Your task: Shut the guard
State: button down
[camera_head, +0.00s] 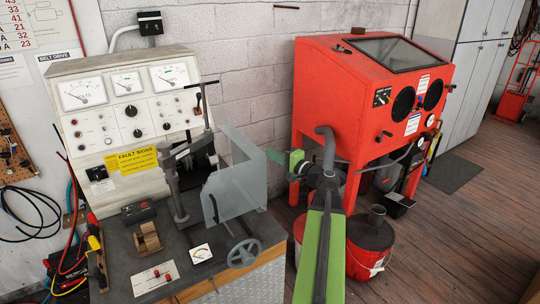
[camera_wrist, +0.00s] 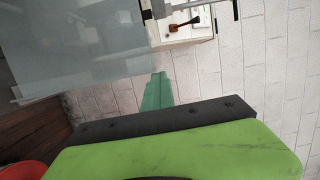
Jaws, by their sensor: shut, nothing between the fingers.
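The guard (camera_head: 243,190) is a clear, slightly frosted panelled screen standing upright at the right of the test bench, with a dark curved handle (camera_head: 213,208) on its near side. The clamp fixture (camera_head: 178,185) stands left of it, not covered from the front left. The guard also fills the upper left of the wrist view (camera_wrist: 85,50) as a grey see-through sheet. My gripper (camera_head: 274,156) has green fingers, shut and empty, just right of the guard's right edge. In the wrist view its fingertips (camera_wrist: 158,80) lie close to the guard's lower right edge; I cannot tell whether they touch.
The bench top (camera_head: 205,270) holds a hand wheel (camera_head: 244,253), a small meter (camera_head: 201,254) and a wooden block (camera_head: 147,237). A red blasting cabinet (camera_head: 340,85) stands at the right, with red buckets (camera_head: 365,262) near my arm. Open floor lies further right.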

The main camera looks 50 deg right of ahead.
jog(key=shift+a+f, duration=0.25)
jog(key=shift+a, duration=0.2)
jog(key=shift+d, duration=0.25)
jog(key=s+d, duration=0.4)
jog(key=s, duration=0.7)
jog(key=shift+d+r, duration=0.15)
jog(key=shift+r, duration=0.05)
